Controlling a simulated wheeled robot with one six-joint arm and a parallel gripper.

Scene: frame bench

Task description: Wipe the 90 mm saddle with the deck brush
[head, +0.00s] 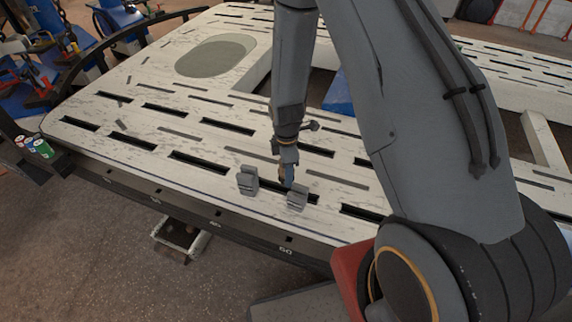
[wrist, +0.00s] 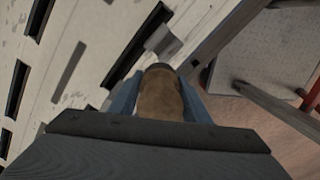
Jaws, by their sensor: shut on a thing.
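My gripper (head: 287,178) points down low over the slotted bench top, between two small grey blocks. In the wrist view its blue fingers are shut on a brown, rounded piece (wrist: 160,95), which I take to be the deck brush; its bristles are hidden. One grey stepped block (head: 247,181) stands just left of the gripper. Another grey block (head: 297,197) stands close at its right and front. I cannot tell which is the 90 mm saddle. One grey block (wrist: 164,42) shows just beyond the brown piece in the wrist view; contact is unclear.
Small cans (head: 42,148) stand at the far left. A blue block (head: 338,94) lies behind my arm. The bench's left part is mostly clear.

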